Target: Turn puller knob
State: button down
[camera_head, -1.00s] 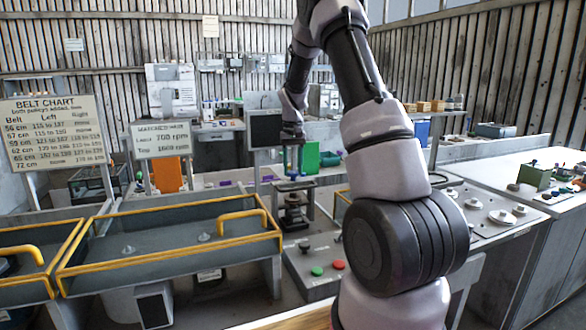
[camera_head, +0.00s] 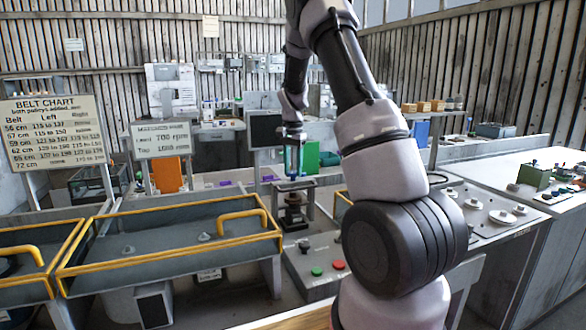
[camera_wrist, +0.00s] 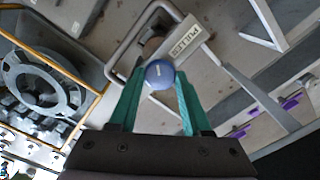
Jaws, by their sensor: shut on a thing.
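The puller knob is a round blue knob with a small pale mark (camera_wrist: 159,74), seen from above in the wrist view. A tag reading "PULLER" (camera_wrist: 187,42) is next to it. My gripper (camera_wrist: 161,76) has teal fingers, one on each side of the knob, and is shut on it. In the head view my gripper (camera_head: 294,168) points down at the top of the puller stand (camera_head: 310,203), a dark frame on the bench. The knob is small there and mostly hidden by the fingers.
A control panel with green and red buttons (camera_head: 317,271) lies in front of the stand. A yellow-edged tray (camera_head: 160,262) is to the left. A grey bench with round discs (camera_head: 503,217) is to the right. A green block (camera_head: 312,157) stands behind the gripper.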

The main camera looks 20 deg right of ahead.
aim_at(293, 171)
dwell(0.5)
jog(key=shift+c, duration=1.8)
grip_release()
notch_tip(293, 171, up, 11)
